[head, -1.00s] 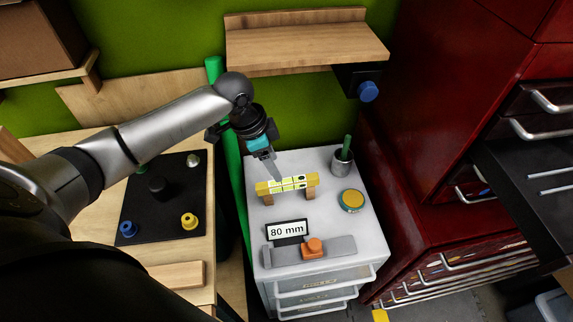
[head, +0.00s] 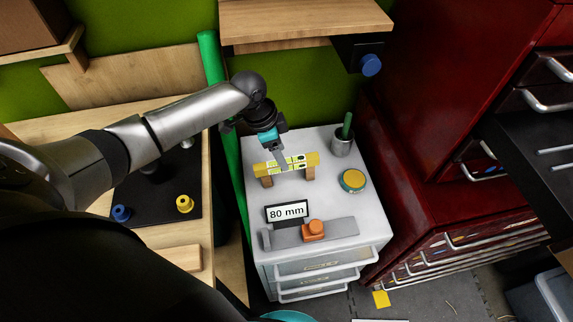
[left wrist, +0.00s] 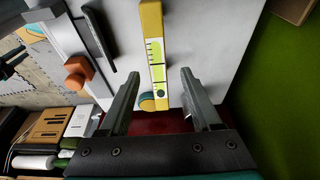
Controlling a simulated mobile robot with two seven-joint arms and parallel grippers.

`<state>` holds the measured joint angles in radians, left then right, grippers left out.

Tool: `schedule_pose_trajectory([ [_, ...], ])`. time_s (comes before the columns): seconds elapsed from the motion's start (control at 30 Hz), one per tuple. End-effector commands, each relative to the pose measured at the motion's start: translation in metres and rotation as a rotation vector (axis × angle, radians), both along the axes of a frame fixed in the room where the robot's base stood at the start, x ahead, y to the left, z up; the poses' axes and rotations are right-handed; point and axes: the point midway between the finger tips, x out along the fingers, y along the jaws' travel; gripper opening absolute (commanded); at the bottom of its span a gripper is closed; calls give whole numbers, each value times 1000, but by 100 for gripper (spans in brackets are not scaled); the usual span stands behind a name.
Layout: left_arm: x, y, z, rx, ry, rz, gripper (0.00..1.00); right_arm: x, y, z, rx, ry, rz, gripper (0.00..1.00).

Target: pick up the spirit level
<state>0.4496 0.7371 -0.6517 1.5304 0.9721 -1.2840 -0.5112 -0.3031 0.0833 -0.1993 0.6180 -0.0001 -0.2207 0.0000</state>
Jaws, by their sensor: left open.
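The spirit level (head: 286,164) is a yellow bar with a pale yellow-green face. It rests on two small wooden blocks (head: 267,181) on top of the white drawer cabinet (head: 340,205). My left gripper (head: 276,150) is just above the middle of the level in the head view, pointing down. In the left wrist view the level (left wrist: 154,50) runs lengthwise between the two open fingers of the left gripper (left wrist: 158,95), with a gap on each side. The fingers hold nothing. My right gripper is not seen.
On the cabinet top are an "80 mm" sign (head: 287,212), a grey caliper-like bar with an orange block (head: 314,230), a round yellow-and-green tin (head: 352,181) and a grey cup (head: 342,145). A wooden shelf (head: 280,25) hangs behind. A red tool cabinet (head: 430,210) stands at right.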

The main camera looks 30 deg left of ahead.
Motion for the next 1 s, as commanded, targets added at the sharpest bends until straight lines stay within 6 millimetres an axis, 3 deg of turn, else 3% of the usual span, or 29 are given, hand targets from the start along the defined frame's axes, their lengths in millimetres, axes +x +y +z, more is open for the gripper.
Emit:
schedule_pose_trajectory([
  [0.23, 5, -13, -36, -1, 2, 1, 65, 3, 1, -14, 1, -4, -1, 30],
  [0.57, 6, -13, -40, 0, 0, 0, 64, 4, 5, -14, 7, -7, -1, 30],
  [1.0, 6, -13, -40, 0, 0, 0, 14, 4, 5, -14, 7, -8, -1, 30],
])
